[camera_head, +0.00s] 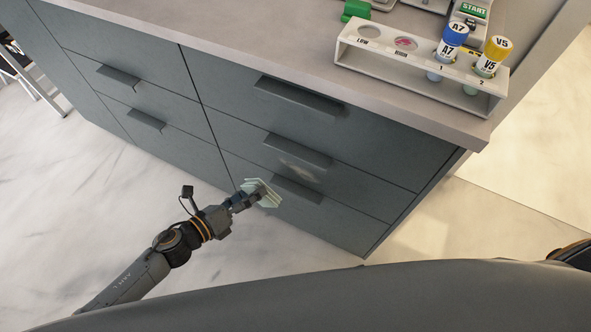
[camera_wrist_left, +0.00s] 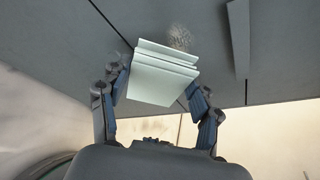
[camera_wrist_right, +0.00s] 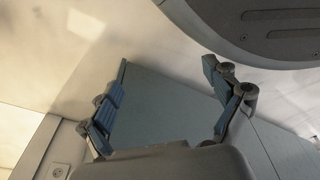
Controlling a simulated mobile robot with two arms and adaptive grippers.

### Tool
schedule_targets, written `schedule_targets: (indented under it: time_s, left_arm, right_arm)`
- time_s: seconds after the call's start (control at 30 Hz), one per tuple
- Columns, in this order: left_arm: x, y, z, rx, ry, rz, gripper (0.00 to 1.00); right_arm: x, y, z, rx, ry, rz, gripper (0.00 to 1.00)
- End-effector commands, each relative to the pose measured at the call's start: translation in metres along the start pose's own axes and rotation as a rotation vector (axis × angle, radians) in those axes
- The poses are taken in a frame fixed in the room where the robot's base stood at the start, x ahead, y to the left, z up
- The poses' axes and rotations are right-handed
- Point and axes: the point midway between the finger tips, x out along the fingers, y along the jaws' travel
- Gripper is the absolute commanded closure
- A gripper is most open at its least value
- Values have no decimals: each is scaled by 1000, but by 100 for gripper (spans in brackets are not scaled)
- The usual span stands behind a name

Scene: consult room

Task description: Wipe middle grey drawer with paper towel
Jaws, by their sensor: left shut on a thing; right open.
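The middle grey drawer (camera_head: 365,190) is in the right column of the cabinet. A pale brownish smudge (camera_head: 301,171) lies on its front below the handle (camera_head: 297,150); the smudge also shows in the left wrist view (camera_wrist_left: 180,37). My left gripper (camera_head: 247,196) is shut on a folded, pale green-white paper towel (camera_head: 264,195). The towel is in front of the lower drawers, below and left of the smudge; I cannot tell whether it touches the cabinet. In the left wrist view the towel (camera_wrist_left: 163,76) sits between the fingers. My right gripper (camera_wrist_right: 162,75) is open and empty.
The bottom drawer's handle (camera_head: 297,190) juts out close to the towel. On the counter (camera_head: 240,30) stands a white rack (camera_head: 400,72) with a blue-capped (camera_head: 450,42) and a yellow-capped vial (camera_head: 492,56). Pale floor (camera_head: 60,200) is clear at left.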

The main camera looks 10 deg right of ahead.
Motion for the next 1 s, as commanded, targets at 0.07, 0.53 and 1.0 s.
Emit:
schedule_targets:
  time_s: [0.07, 0.53, 1.0]
  left_arm:
    - [0, 0, 0, 0, 0, 0, 62]
    - [27, -1, 14, 1, -2, -2, 62]
    - [61, 0, 28, 1, -1, -1, 62]
  right_arm:
    - [0, 0, 0, 0, 0, 0, 10]
    - [5, -2, 13, -5, -10, -3, 10]
    - [10, -1, 19, -6, -13, -2, 10]
